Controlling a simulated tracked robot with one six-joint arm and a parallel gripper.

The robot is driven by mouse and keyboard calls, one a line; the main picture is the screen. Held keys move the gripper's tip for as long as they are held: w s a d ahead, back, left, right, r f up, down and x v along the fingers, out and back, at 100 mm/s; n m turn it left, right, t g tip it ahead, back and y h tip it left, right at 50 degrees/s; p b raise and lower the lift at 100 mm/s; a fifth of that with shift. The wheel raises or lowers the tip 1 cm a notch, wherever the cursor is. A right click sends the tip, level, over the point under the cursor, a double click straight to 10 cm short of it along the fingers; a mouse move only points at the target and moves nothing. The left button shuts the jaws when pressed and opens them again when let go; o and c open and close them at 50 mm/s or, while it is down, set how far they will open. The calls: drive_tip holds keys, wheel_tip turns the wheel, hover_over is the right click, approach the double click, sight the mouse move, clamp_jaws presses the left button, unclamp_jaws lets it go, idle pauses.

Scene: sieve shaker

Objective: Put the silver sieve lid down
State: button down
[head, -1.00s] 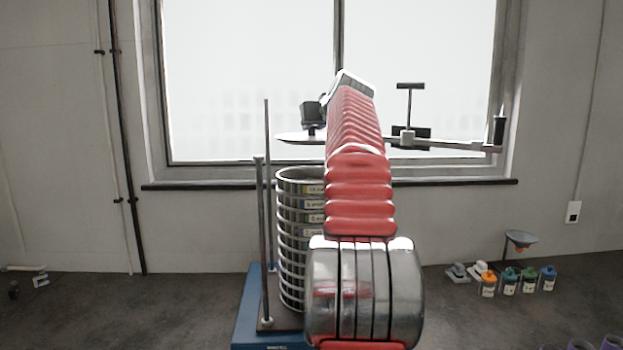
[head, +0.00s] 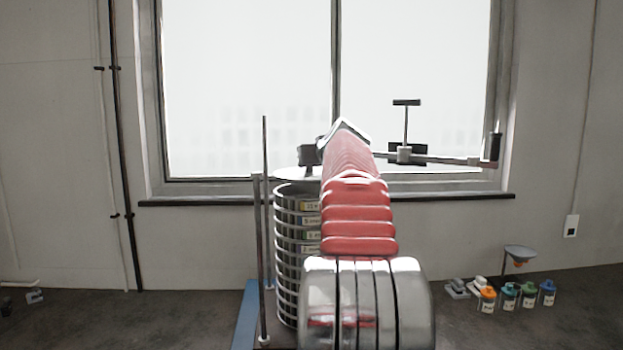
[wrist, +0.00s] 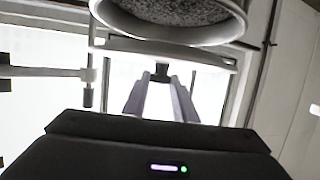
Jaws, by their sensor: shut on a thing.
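The silver sieve lid (head: 295,173) is a thin pale disc, level and just above the open top of the sieve stack (head: 297,260); a narrow gap shows between them. In the wrist view my gripper (wrist: 162,80) is shut on the lid's small dark knob, and the lid (wrist: 165,55) shows nearly edge-on. The top sieve (wrist: 170,30) shows there too, apart from the lid, with dark speckled grains inside. My red arm hides the right part of the lid and stack in the head view.
Thin upright rods (head: 264,230) stand left of the stack on a blue base (head: 248,312). A swing arm (head: 440,160) with a T-handle (head: 406,125) reaches out at the right. Several small bottles (head: 508,297) and a funnel (head: 520,252) stand at the right.

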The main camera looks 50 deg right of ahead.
sight(314, 176)
drive_tip(key=shift+f, duration=2.1)
drive_tip(key=shift+f, duration=0.1)
drive_tip(key=c, duration=1.4)
unclamp_jaws()
drive_tip(key=shift+c, duration=0.2)
drive_tip(key=shift+s+a+r, duration=0.3)
drive_tip(key=shift+s, duration=0.05)
drive_tip(key=v, duration=1.1)
